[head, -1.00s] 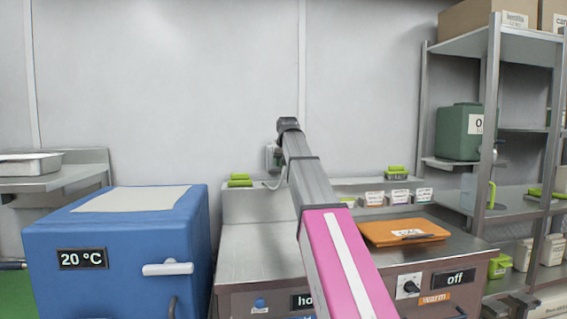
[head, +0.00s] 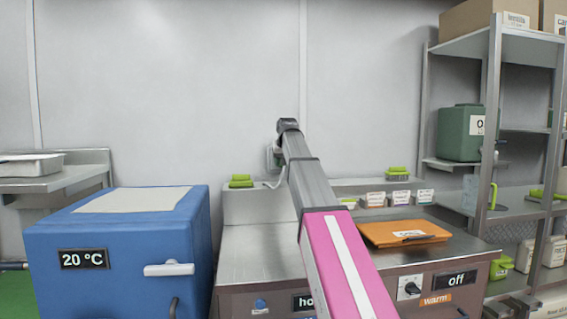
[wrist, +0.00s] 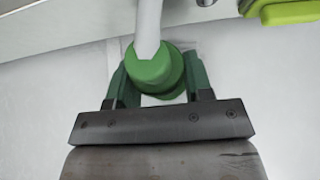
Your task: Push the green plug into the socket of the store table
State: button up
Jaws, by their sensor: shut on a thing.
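In the wrist view the green plug (wrist: 152,70) is held between the green fingers of my gripper (wrist: 160,82). A white cable (wrist: 148,25) runs from the plug toward the top of the picture. A pale plate, perhaps the socket, shows just behind the plug against the wall; whether the plug is seated in it cannot be told. My arm hides the gripper and plug there.
A steel counter (head: 245,255) stands below, with an orange folder-like item (head: 403,233) on it. Green sponge-like items (head: 240,181) lie on its back ledge. A blue box (head: 120,240) stands left and a steel shelf rack (head: 490,130) right. The wall above is bare.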

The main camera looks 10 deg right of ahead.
jog(key=shift+w, duration=0.3)
dwell(0.5)
jog(key=o, duration=1.5)
jog(key=shift+c, duration=0.2)
jog(key=shift+s+r, duration=0.1)
jog(key=v, duration=0.6)
jog(key=shift+s+r, duration=0.25)
jog(key=shift+s, duration=0.1)
